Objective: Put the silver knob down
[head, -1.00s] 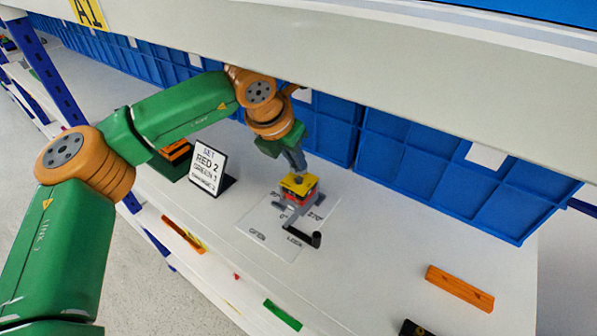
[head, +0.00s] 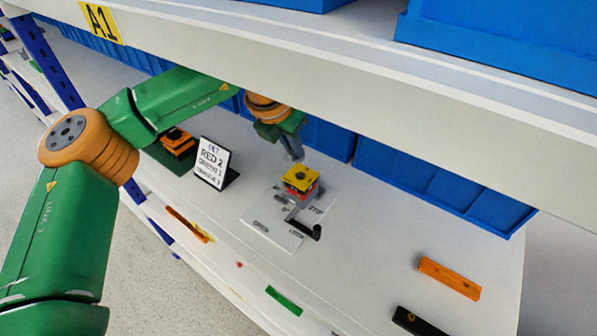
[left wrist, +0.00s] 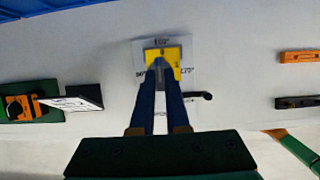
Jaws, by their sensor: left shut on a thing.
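My left gripper (head: 296,158) comes down from above and its fingertips are just over the yellow-topped block. In the left wrist view its fingers (left wrist: 160,65) converge over the yellow top. They are shut on a small grey piece, the silver knob, which is mostly hidden between the fingertips. The yellow-topped block (head: 300,176) has a red layer and a grey base with a black-ended lever (head: 311,230). It stands on a white marked plate (head: 262,232). I cannot tell whether the knob touches the block. My right gripper is not in view.
A sign (head: 212,162) and an orange and black device on a green base (head: 172,160) stand left of the plate. An orange bar (head: 449,277) and a black bar (head: 415,321) lie at right. Blue bins (head: 440,190) line the back. An upper shelf (head: 400,110) overhangs.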

